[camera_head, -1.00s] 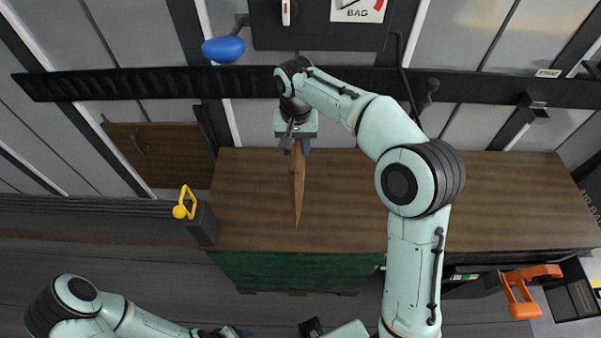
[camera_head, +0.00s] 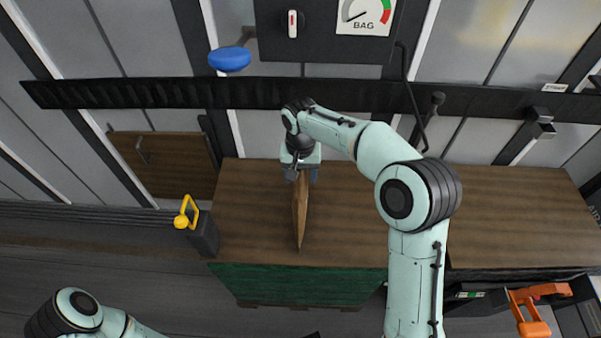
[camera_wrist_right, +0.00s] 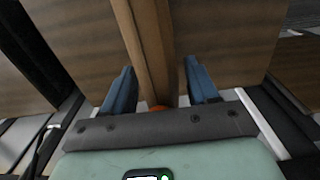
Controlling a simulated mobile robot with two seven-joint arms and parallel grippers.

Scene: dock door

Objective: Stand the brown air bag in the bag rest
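The brown air bag (camera_head: 300,215) is a thin, flat brown panel, seen almost edge-on above the wooden surface (camera_head: 250,215). My right gripper (camera_head: 302,176) is at its upper end in the head view. My left gripper is out of view. I cannot tell for sure which thing is the bag rest.
A black post with a yellow handle (camera_head: 188,212) stands at the surface's left end. A brown panel (camera_head: 165,163) is behind it. A dark rail (camera_head: 180,95), a blue knob (camera_head: 230,59) and a BAG gauge (camera_head: 365,14) are at the back. An orange tool (camera_head: 530,310) is at lower right.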

